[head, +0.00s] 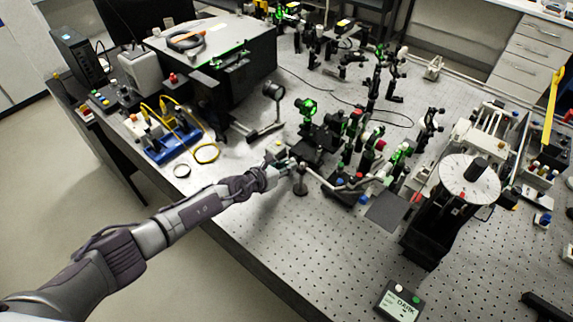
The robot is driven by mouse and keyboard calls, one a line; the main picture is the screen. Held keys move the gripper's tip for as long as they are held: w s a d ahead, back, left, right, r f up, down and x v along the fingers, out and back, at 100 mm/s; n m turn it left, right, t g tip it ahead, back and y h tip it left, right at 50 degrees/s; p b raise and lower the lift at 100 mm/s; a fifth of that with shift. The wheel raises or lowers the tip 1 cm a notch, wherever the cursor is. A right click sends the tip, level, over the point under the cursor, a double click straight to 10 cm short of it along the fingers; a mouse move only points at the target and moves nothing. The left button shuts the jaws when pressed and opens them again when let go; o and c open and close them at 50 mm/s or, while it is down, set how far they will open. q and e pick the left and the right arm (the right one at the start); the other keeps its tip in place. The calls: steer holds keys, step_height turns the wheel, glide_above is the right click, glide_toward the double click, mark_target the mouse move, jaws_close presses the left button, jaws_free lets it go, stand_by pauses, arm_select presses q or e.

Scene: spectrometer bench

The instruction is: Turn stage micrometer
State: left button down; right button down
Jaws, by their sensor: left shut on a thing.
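My left arm comes in from the lower left. My left gripper (287,164) is at the near left side of a black optical stage (318,142) and is shut on a small part there, at the place of the stage micrometer. The gripper hides most of that part, so its scale and angle do not show. A mount with a green-lit optic (307,106) stands at the stage. My right gripper is not in view.
A short post (300,182) stands close to my left gripper on the perforated bench (290,240). Several optics mounts crowd the right side. A white dial on a black tower (470,180) and a small display box (398,302) are at the right. The front bench is largely clear.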

arm_select(q)
steer(key=c, duration=1.1)
jaws_free()
steer(key=shift+s+a, duration=0.1)
steer(key=shift+s, duration=0.05)
steer(key=shift+s+a+r, duration=0.2)
steer(key=shift+s, duration=0.05)
steer(key=s+a, duration=0.2)
steer(key=s, duration=0.1)
steer(key=s+a, duration=0.5)
steer(key=s, duration=0.1)
steer(key=shift+s+a, duration=0.25)
